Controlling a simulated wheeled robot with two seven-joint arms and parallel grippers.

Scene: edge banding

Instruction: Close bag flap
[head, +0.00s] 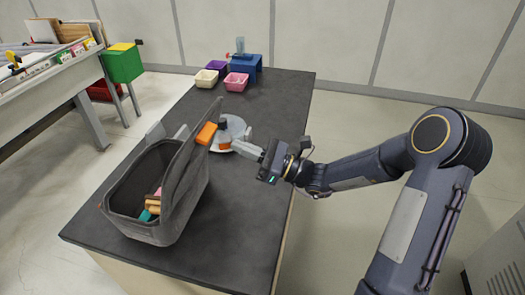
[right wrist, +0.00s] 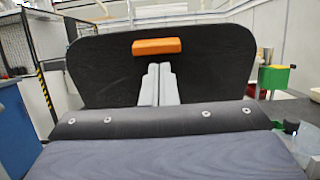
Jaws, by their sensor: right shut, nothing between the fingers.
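The dark grey bag (head: 185,205) stands on the table, its top open, with several small coloured items inside. Its flap (head: 188,165) stands up along the side nearest my right arm. An orange tab (head: 206,133) sits at the flap's upper edge. My right gripper (head: 238,146) is shut and empty, on the flap's outer side. Its fingers (right wrist: 157,70) appear just below the tab; contact is unclear. My left gripper is not in view.
The table's front right is clear.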

